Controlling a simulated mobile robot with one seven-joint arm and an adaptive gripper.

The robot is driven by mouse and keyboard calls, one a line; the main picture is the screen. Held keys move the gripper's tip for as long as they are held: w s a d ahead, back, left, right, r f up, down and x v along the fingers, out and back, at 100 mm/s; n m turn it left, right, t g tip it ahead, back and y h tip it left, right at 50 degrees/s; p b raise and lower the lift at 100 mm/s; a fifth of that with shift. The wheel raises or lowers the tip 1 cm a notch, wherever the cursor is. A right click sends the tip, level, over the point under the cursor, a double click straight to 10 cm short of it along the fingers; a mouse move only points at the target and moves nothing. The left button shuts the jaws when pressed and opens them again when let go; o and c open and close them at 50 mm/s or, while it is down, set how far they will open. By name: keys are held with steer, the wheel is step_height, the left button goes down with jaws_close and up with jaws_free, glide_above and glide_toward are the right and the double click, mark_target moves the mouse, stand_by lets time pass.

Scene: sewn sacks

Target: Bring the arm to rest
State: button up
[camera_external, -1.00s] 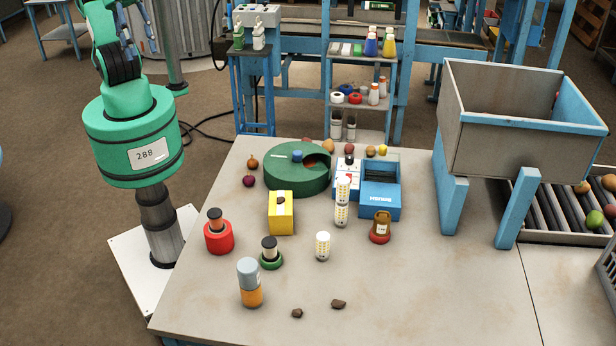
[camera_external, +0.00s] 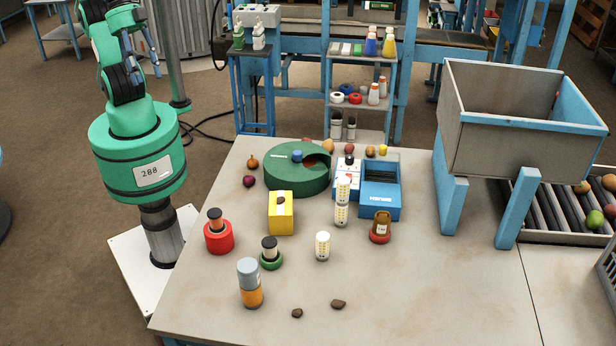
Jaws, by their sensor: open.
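My gripper (camera_external: 145,68) is at the upper left, folded close to my green arm and pointing down. It hangs above and behind the label marked 288, well to the left of the table. Its fingers are apart and nothing shows between them. Part of the gripper is hidden by or blends with my arm links.
The table (camera_external: 420,290) holds a green round container (camera_external: 285,182), a yellow box (camera_external: 281,222), a blue box (camera_external: 380,203), a red jar (camera_external: 218,236) and an orange-grey bottle (camera_external: 250,285). A large hopper (camera_external: 500,130) stands at the right. The front right of the table is clear.

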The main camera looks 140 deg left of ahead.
step_height(320, 180, down, 5)
steer(key=b, duration=0.4)
steer(key=shift+f, duration=0.1)
stand_by(1.1)
